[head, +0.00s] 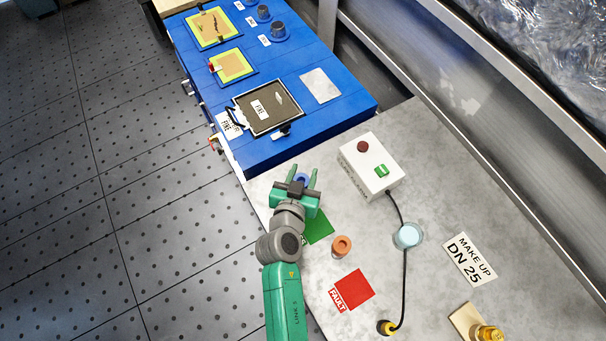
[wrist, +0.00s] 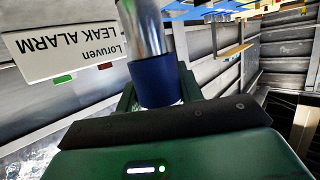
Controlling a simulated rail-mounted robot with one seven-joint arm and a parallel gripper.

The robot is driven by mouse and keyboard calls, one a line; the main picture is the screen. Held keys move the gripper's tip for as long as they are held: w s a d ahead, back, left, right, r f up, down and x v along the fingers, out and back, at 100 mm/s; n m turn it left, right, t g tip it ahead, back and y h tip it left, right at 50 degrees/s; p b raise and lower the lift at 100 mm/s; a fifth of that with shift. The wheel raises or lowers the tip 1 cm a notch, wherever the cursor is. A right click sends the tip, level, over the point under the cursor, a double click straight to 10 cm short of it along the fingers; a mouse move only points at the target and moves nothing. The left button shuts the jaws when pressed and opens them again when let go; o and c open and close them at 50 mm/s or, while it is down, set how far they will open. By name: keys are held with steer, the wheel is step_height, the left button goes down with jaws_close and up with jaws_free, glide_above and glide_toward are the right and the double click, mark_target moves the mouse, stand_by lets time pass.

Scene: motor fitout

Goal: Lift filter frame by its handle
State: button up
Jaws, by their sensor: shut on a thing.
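The filter frame (head: 284,112) is a dark rectangular panel with a light rim and a "FINE" label. It lies on the blue bench top in the head view. A thin black loop at its left edge (head: 237,118) looks like its handle. My gripper (head: 303,176) is below the frame in the picture, above the near grey table, and apart from the frame. Its green fingers are shut on a blue-banded metal cylinder. In the wrist view the blue band (wrist: 154,82) sits between the fingers and the bare metal (wrist: 143,28) extends beyond it. The cylinder's far end is cut off.
A white box (head: 371,165) with red and green buttons stands right of my gripper, with a black cable. An orange ring (head: 341,245) and a light-blue cup (head: 408,236) stand on the grey table. Yellow-edged frames (head: 232,66) lie farther along the blue bench (head: 330,125).

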steer(key=shift+f, duration=0.15)
steer(key=o, duration=1.2)
steer(key=shift+c, duration=0.2)
steer(key=shift+r, duration=0.25)
steer(key=v, duration=1.2)
